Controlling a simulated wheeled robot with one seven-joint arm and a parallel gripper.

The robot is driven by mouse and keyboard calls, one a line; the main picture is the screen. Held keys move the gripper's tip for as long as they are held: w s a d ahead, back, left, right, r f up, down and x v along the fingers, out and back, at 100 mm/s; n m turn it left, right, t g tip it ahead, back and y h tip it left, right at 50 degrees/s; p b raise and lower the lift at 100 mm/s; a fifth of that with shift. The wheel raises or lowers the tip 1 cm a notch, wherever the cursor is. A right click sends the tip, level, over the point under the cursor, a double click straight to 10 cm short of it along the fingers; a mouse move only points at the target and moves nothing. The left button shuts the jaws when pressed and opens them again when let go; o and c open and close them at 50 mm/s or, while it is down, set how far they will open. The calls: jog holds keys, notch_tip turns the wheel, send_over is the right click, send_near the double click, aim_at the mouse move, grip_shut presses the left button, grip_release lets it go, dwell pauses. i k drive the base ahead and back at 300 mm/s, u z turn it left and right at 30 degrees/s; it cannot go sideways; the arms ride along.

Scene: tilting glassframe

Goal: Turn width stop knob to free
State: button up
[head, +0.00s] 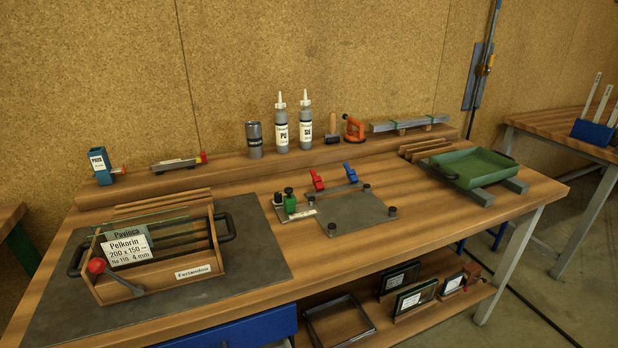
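A grey fixture plate (355,217) lies on the middle of the workbench, with several short black round posts on it. At its left edge is a small stop block with a green knob (290,203) and a grey, dark-topped knob (279,200) beside it. A small pale label (303,213) lies in front of them; its text is too small to read. I cannot tell which knob is the width stop, nor its setting. A red clamp (317,181) and a blue clamp (351,174) stand at the plate's back edge. My gripper is not in view.
A wooden glass rack (155,282) with a red-balled lever (97,266) stands on a dark mat (263,256) at left. Bottles (281,130) stand on the back shelf. A green tray (473,166) is at right. Bare wood lies in front of the plate.

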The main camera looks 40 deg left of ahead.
aim_at(278, 197)
jog(key=u, duration=0.05)
jog(key=i, duration=1.8)
jog(key=u, duration=2.45)
